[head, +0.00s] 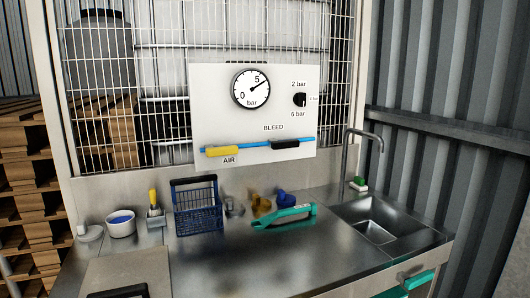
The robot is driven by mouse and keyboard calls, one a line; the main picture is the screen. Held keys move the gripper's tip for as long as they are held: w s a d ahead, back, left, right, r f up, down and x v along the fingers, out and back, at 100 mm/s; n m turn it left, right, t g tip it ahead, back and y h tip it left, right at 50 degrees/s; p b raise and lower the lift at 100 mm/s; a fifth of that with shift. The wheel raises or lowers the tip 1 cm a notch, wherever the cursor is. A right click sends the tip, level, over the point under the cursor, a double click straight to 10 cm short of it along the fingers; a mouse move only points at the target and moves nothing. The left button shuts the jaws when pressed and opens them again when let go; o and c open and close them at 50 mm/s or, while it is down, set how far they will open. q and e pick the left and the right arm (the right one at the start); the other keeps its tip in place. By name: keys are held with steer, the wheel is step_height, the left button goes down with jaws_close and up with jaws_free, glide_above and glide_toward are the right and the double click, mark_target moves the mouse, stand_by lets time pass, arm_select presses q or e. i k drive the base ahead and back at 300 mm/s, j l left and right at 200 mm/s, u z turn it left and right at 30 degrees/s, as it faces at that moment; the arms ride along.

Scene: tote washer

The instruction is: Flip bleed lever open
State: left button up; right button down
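The bleed lever is the black handle (286,144) on the right part of the blue air line, just below the printed word BLEED on the white panel (212,112). It lies nearly level, along the line. A yellow lever (222,151) sits on the same line to its left, above the word AIR, also lying along it. The round pressure gauge (243,96) is above, its needle pointing up and right, past the 5. A black selector knob (299,100) sits between 2 bar and 6 bar. Neither of my grippers shows.
The steel counter (225,258) below the panel holds a blue wire basket (198,208), a white bowl (121,225), a teal tool (285,218) and small yellow and blue items. A sink (375,232) with a tall faucet (346,160) is at right. Wire mesh stands behind.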

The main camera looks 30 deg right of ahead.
mark_target(274, 144)
steer(key=z, duration=1.2)
